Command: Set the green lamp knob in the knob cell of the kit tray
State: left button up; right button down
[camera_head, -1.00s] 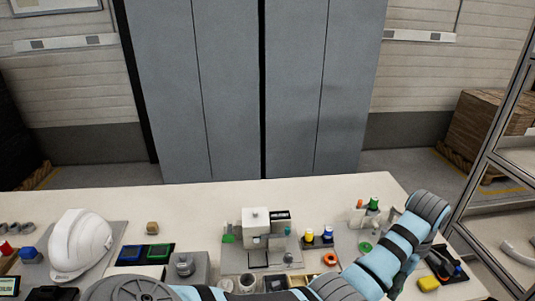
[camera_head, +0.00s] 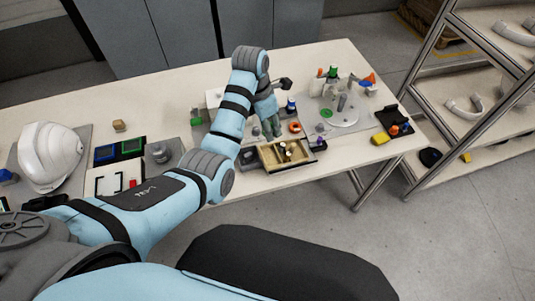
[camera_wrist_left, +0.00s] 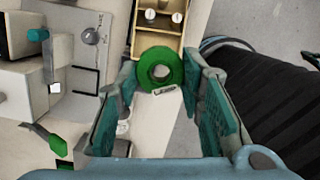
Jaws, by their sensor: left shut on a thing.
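The green lamp knob (camera_wrist_left: 162,69), a round green ring-like piece with a pale centre, is between my left gripper's fingertips (camera_wrist_left: 160,82) in the left wrist view. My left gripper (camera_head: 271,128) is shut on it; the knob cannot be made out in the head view. The wooden kit tray (camera_head: 290,165) lies near the table's front edge, just below the gripper in the head view, with small parts in it. Part of the tray (camera_wrist_left: 142,46) shows beyond the knob in the wrist view. I cannot tell which cell is the knob cell. My right gripper is not in view.
An orange ring (camera_head: 295,127) and a blue-capped bottle (camera_head: 291,105) stand close to the right of the gripper. A white helmet (camera_head: 48,155) stands at left.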

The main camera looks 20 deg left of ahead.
aim_at(269, 160)
pick_arm(q)
notch_tip(269, 160, down, 14)
jog(key=b, duration=0.2)
jog(key=shift+w+r+b, duration=0.1)
jog(key=shift+r+b, duration=0.1)
jog(key=shift+b, duration=0.2)
jog(key=shift+c, duration=0.2)
jog(key=shift+f, duration=0.35)
jog(key=shift+c, duration=0.6)
jog(key=shift+r, duration=0.1)
jog(key=shift+f, duration=0.2)
jog(key=shift+s+f+b, duration=0.35)
jog(key=shift+s+f, duration=0.05)
jog(key=shift+s, duration=0.1)
jog(key=o, duration=0.8)
jog(key=shift+d, duration=0.1)
jog(key=shift+c, duration=0.2)
jog(key=shift+o, duration=0.3)
jog(key=shift+w+f, duration=0.2)
jog(key=shift+w, duration=0.05)
